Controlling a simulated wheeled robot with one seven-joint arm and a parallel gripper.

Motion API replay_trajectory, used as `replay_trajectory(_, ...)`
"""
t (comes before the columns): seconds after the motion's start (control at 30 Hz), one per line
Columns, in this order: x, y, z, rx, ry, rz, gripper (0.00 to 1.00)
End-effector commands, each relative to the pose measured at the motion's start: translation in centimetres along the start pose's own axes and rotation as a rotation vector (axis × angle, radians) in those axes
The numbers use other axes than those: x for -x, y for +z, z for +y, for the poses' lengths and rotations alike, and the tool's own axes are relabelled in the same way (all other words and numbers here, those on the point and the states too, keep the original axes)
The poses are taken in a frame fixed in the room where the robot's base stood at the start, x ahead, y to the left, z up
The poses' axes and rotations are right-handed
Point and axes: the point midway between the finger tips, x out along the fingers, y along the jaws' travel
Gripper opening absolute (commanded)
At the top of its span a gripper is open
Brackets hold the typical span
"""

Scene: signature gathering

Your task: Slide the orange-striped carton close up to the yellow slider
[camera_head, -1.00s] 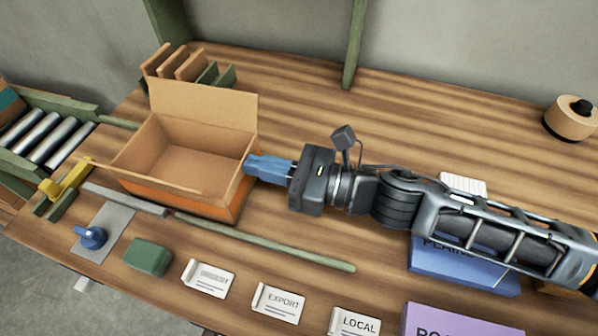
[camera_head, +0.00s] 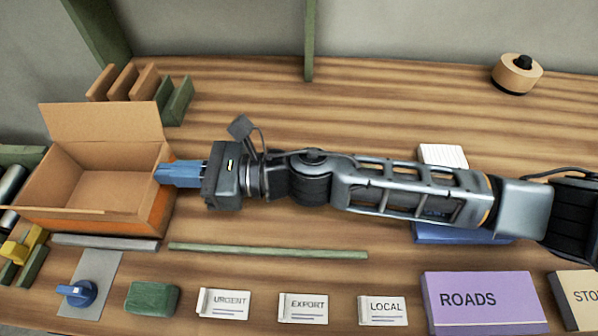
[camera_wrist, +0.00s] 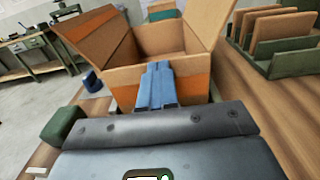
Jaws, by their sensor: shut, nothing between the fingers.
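The open, orange-striped carton (camera_head: 152,216) stands upright at the left of the bench in the head view, flaps raised. Its striped side also shows in the wrist view (camera_wrist: 196,88). The yellow slider (camera_head: 22,243) sits on a green rail just below the carton's left front corner; I cannot tell whether they touch. My gripper (camera_head: 160,173) is shut and empty, its blue fingertips against the carton's right wall. In the wrist view the shut fingers (camera_wrist: 158,80) lie against the striped wall. I cannot make out the slider there.
A blue knob (camera_head: 76,293), green block (camera_head: 152,299) and label cards (camera_head: 223,304) lie nearer. Brown and green dividers (camera_head: 145,83) stand behind. A roller conveyor (camera_head: 12,184) is at the left.

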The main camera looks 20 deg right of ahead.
Motion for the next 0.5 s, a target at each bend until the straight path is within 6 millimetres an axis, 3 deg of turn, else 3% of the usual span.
replay_trajectory(0.33,0.1,0.0,0.0,0.000,0.000,0.000,0.00)
replay_trajectory(0.5,1.4,0.0,0.0,0.001,-0.003,0.000,0.00)
